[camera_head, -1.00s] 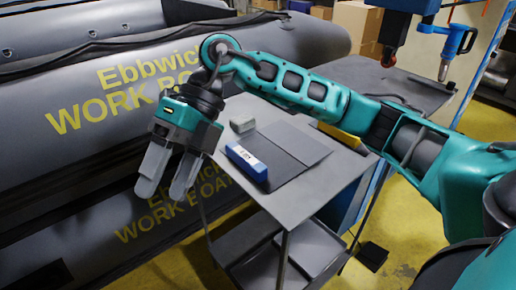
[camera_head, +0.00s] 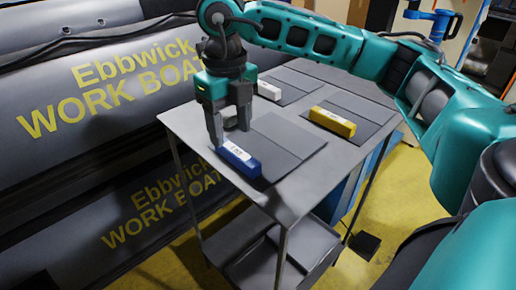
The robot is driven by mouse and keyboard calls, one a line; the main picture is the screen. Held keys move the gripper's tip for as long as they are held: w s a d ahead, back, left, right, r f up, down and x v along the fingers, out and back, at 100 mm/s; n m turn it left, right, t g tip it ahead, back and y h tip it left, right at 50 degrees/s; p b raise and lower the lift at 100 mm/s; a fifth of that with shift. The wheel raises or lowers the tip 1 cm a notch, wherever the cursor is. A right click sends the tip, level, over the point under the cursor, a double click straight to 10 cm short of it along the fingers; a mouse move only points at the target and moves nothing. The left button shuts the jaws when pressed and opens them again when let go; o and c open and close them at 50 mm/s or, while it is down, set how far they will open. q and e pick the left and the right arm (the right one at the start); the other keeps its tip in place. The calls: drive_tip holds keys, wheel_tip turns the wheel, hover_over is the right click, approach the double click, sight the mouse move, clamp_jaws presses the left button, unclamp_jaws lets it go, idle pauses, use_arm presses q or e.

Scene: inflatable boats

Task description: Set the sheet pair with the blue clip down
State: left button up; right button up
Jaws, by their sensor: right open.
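The sheet pair with the blue clip lies flat on the grey cart top. Its blue clip (camera_head: 239,161), with a white label, sits along the left edge of the dark grey sheets (camera_head: 284,139). My right gripper (camera_head: 229,138) is open and empty, pointing down just behind the blue clip. One fingertip is close to the clip's far end; I cannot tell whether it touches. The fingers hide part of the sheets' far left corner. My left gripper is not in view.
On the cart top (camera_head: 289,197), a sheet pair with a yellow clip (camera_head: 332,121) lies to the right, and one with a white clip (camera_head: 268,90) lies behind. A grey inflatable boat (camera_head: 60,150) stands close on the left. The cart's front strip is clear.

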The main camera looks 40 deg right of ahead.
sight(236, 151)
drive_tip(key=f, duration=0.4)
drive_tip(key=shift+s+d+f, duration=0.2)
drive_tip(key=shift+d+f, duration=0.05)
drive_tip(key=shift+d, duration=0.15)
drive_tip(key=shift+f, duration=0.45)
clamp_jaws()
